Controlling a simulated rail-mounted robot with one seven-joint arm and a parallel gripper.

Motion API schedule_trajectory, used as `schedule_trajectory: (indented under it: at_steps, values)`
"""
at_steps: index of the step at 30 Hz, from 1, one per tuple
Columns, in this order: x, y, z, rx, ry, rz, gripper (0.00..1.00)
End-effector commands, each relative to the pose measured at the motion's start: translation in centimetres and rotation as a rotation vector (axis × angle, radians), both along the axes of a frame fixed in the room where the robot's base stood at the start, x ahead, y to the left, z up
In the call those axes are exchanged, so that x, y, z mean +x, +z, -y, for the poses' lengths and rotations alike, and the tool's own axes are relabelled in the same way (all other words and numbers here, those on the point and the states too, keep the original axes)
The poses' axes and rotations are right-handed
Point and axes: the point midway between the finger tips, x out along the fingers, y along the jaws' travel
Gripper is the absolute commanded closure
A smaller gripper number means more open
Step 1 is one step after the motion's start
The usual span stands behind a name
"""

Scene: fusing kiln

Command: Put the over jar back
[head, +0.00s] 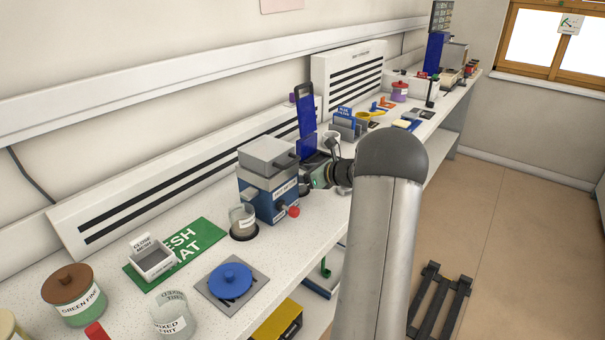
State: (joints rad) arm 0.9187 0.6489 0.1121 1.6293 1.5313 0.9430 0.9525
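No label that I can read says "over", so I cannot tell which jar is the over jar. A small clear jar (243,221) with an unreadable label stands on a dark round spot in front of the blue and grey machine (268,180). My gripper (314,180) is at the right side of the machine, near an upright blue panel (306,122). Its fingers are small and partly hidden by my arm, so I cannot tell whether they hold anything.
Nearby on the bench are a green mat (205,236), a mesh box (152,258), a blue lid (230,280) on a grey plate, a green fine jar (74,296) and a mixed frit jar (172,318). More items crowd the far end.

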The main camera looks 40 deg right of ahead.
Motion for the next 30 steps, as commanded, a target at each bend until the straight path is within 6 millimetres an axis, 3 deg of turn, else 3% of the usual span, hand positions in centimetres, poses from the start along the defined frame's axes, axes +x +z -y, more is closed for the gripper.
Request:
schedule_trajectory:
  at_steps: [5,19,30]
  values:
    - [-1.0,0.7,0.4,-0.001,-0.002,0.001,0.39]
    - [-9.4,3.9,2.7,-0.002,-0.002,0.001,0.39]
    - [-10.9,4.5,3.0,0.000,0.001,0.000,0.39]
